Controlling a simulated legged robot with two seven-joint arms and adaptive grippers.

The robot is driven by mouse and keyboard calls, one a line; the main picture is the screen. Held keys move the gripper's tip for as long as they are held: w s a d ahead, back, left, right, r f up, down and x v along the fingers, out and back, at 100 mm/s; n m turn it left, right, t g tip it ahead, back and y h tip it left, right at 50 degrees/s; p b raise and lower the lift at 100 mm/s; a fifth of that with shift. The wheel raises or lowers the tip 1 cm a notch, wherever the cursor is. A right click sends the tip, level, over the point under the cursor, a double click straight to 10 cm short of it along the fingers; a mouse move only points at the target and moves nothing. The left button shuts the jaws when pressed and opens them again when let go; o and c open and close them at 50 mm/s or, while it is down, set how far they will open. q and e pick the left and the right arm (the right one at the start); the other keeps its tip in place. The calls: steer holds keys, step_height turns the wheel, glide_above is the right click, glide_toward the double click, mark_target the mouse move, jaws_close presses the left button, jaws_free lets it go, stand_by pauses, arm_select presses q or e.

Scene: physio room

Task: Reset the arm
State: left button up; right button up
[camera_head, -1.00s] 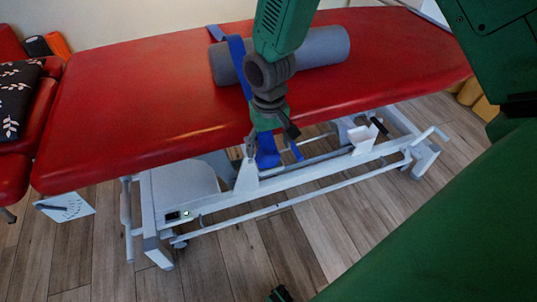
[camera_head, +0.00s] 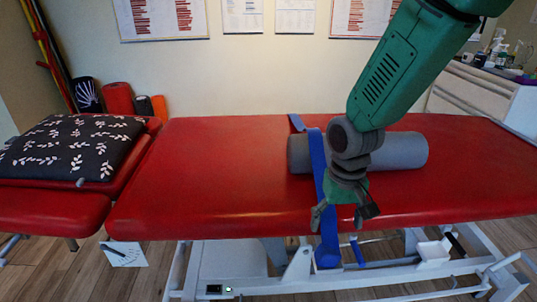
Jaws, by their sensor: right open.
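My right arm, green with grey joints, comes in from the upper right. Its gripper (camera_head: 344,212) is open and empty, fingers pointing down, in front of the near edge of the red treatment table (camera_head: 200,180). A grey roller (camera_head: 404,151) lies on the table behind my wrist, which hides part of it. A blue strap (camera_head: 317,152) crosses the roller and hangs down past the table's front edge beside the gripper. I cannot tell whether the gripper touches the strap or the table. My left gripper is not in view.
A black leaf-patterned cushion (camera_head: 72,146) lies on a red bench (camera_head: 50,212) at the left. A white counter (camera_head: 485,100) with bottles stands at the back right. The table's left half is clear. Its white frame (camera_head: 297,270) stands on the wooden floor.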

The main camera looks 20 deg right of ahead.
steer(key=s+f+n+p, duration=0.1)
steer(key=s+f+p, duration=0.1)
steer(key=s+f, duration=0.8)
step_height(320, 180, down, 3)
steer(key=shift+s+a+r+n+p, duration=0.15)
steer(key=shift+s+n+p, duration=0.15)
steer(key=shift+s, duration=0.05)
steer(key=shift+n+t, duration=0.3)
steer(key=shift+n, duration=0.6)
steer(key=s+f, duration=0.1)
steer(key=s, duration=0.3)
steer(key=s+f+p, duration=0.1)
steer(key=s+f, duration=0.1)
steer(key=s, duration=0.2)
steer(key=s+d+f, duration=0.1)
steer(key=s, duration=0.3)
steer(key=shift+s+f+p, duration=0.1)
steer(key=shift+f+p, duration=0.1)
steer(key=shift+p, duration=0.15)
